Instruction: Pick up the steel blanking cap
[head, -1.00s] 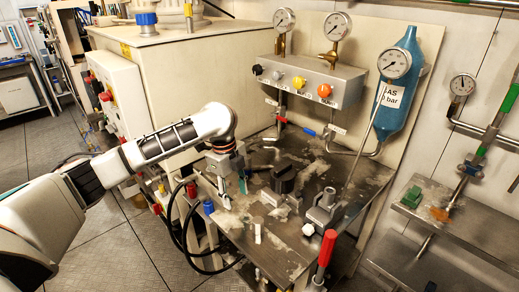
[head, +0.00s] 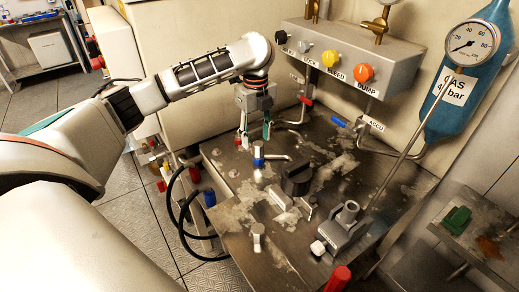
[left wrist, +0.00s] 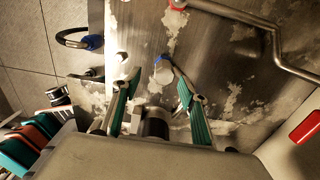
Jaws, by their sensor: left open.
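A small steel cap-like cylinder with a blue collar (head: 258,155) stands on the metal bench top, just below and in front of my left gripper (head: 255,138). In the left wrist view, a pale cylinder with a blue edge (left wrist: 161,75) shows between the green-padded fingertips, with a gap on both sides. My left gripper is open and empty. Another plain steel cylinder (head: 258,236) stands nearer the bench's front. I cannot tell for certain which one is the blanking cap. My right gripper is not in view.
A black knob (head: 296,179) and a steel valve block (head: 343,232) stand on the bench top (head: 235,240). A valve panel (head: 350,63) with coloured knobs is behind. Black hoses (head: 175,200) hang at the bench's left edge. A blue gas bottle (head: 455,105) is at right.

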